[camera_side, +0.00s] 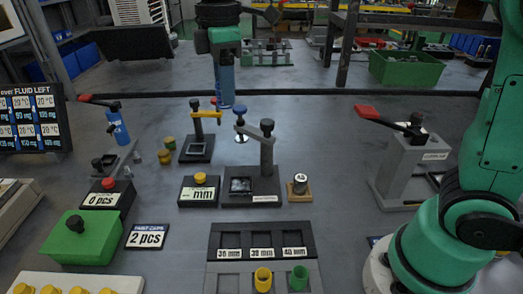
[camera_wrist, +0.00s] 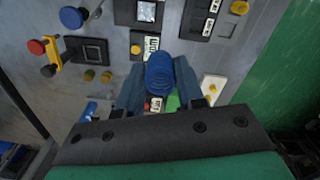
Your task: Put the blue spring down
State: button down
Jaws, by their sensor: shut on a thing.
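The blue spring (camera_wrist: 160,72) is held upright-looking between the two fingers of my gripper (camera_wrist: 159,85) in the wrist view. In the side view my gripper (camera_side: 226,96) hangs at the upper middle, above the far part of the table, and the blue spring (camera_side: 226,88) shows as a blue column at its end. The spring is clear of the table. The fingers hide part of it in the side view.
A lever stand (camera_side: 266,160), a yellow-lever stand (camera_side: 197,140) and a display (camera_side: 200,192) stand below. A labelled tray (camera_side: 228,254) holds yellow and green rings in front. A green box (camera_side: 85,238) is left, a red-lever block (camera_side: 405,160) right.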

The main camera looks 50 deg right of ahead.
jog(key=w+d+f+m, duration=0.1)
jog(key=w+d, duration=0.1)
jog(key=d, duration=0.1)
send_over(242, 185)
notch_tip(242, 185, down, 15)
jog(key=shift+r, duration=0.2)
jog(key=shift+f, duration=2.1)
jog(key=shift+f, duration=0.1)
jog(key=c, duration=0.5)
grip_release()
jog(key=shift+c, duration=0.2)
